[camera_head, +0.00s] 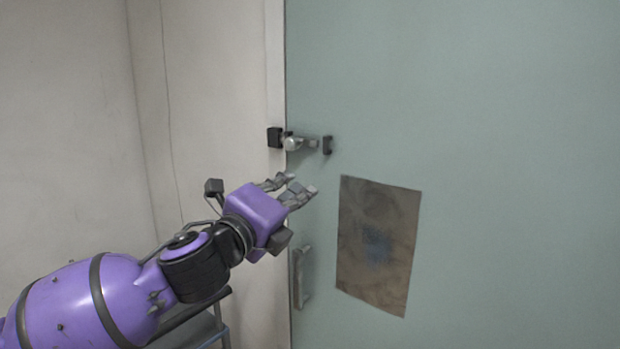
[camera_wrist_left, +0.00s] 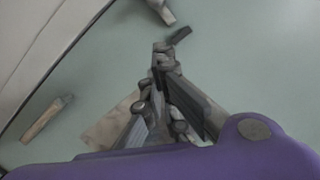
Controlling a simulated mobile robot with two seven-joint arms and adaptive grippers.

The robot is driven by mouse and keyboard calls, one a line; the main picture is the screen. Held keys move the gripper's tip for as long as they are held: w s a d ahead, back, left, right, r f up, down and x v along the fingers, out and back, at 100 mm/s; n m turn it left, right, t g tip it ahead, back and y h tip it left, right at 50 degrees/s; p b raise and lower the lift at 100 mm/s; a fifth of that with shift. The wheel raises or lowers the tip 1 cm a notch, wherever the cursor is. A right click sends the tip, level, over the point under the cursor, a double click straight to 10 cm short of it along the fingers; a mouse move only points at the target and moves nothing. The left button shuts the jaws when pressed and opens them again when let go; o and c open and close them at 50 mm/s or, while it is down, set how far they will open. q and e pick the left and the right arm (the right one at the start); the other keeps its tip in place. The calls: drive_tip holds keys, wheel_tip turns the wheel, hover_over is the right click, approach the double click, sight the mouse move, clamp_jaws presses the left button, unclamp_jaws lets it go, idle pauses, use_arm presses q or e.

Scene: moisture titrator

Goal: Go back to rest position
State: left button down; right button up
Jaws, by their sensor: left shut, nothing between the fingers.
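My left gripper (camera_head: 300,192) is at the end of my purple left arm, in front of the pale green door (camera_head: 500,150). It is empty. In the left wrist view its fingers (camera_wrist_left: 160,55) come together at the tips. The gripper is below the latch (camera_head: 294,143) at the door's left edge and above the door handle (camera_head: 301,277). In the left wrist view the latch (camera_wrist_left: 160,10) is at the top and the handle (camera_wrist_left: 45,118) is at the left. My right gripper is not in view.
A brownish, stained sheet (camera_head: 378,245) is on the door to the right of the gripper. A pale wall (camera_head: 210,90) is at the left. A dark and blue frame (camera_head: 212,325) shows partly behind my arm at the bottom. The space right of the gripper is open.

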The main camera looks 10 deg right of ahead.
use_arm(q)
drive_tip(key=shift+s+a, duration=0.35)
drive_tip(key=shift+s, duration=0.3)
drive_tip(key=shift+s+a, duration=0.3)
drive_tip(key=shift+s, duration=0.3)
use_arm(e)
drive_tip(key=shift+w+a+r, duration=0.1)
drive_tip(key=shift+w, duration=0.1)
use_arm(q)
drive_tip(key=shift+w, duration=0.1)
